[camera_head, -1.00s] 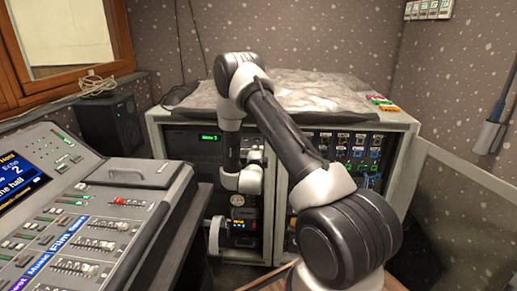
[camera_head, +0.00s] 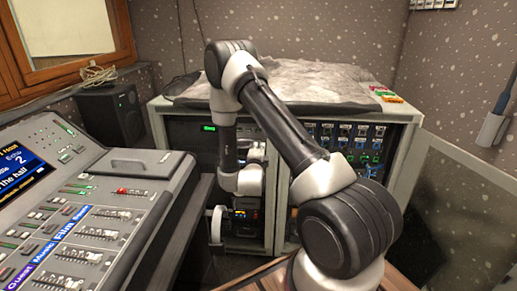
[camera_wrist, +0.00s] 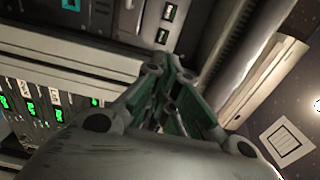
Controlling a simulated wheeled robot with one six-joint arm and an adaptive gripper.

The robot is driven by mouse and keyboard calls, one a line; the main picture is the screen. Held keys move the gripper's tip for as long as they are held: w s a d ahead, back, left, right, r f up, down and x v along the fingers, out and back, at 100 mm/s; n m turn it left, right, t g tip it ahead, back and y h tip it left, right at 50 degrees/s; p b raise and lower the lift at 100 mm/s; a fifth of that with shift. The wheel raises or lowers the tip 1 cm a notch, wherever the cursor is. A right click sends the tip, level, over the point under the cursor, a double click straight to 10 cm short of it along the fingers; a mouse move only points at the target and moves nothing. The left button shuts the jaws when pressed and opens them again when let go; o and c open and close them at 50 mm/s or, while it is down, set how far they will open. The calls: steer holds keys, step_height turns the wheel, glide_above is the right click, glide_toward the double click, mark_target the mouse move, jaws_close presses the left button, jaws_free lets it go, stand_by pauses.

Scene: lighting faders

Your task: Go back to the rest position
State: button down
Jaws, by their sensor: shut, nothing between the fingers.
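In the head view my arm rises to a bent elbow and hangs down in front of the equipment cabinet (camera_head: 408,155); I cannot make out the fingertips there. The mixing console (camera_head: 140,215) stands at the left, with rows of faders (camera_head: 92,232), a red-capped fader (camera_head: 121,191) and a lit blue screen (camera_head: 18,176). My gripper is well to the right of the console faders.
A black speaker (camera_head: 110,112) stands behind the console. A grey cloth (camera_head: 300,78) and small coloured items (camera_head: 385,93) lie on the cabinet. Connector panels with lit sockets (camera_head: 350,145) face me. A handset (camera_head: 493,128) hangs on the right wall.

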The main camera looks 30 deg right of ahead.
stand_by(0.3)
steer(key=s+a+f+n+g+y, duration=0.3)
steer(key=a+f+n+g+y, duration=0.15)
steer(key=f, duration=0.25)
steer(key=s+a+f+n+g+y, duration=0.35)
steer(key=f+n, duration=0.25)
steer(key=f, duration=0.2)
steer(key=s+a+r+n+g+y, duration=0.2)
steer(key=s+a+r+n+g, duration=0.25)
steer(key=s+r+n, duration=0.4)
steer(key=s+d+r+n, duration=0.1)
steer(key=s+r+n, duration=0.1)
steer(key=s+r, duration=0.5)
steer(key=s+d+r+n+t, duration=0.1)
steer(key=s+r+n, duration=0.1)
steer(key=s+r, duration=0.6)
steer(key=s+d+r+n+t, duration=0.1)
steer(key=s+r, duration=0.7)
steer(key=r, duration=0.9)
steer(key=shift+s+d+n, duration=0.15)
steer(key=shift+d+n, duration=0.15)
steer(key=shift+n, duration=0.1)
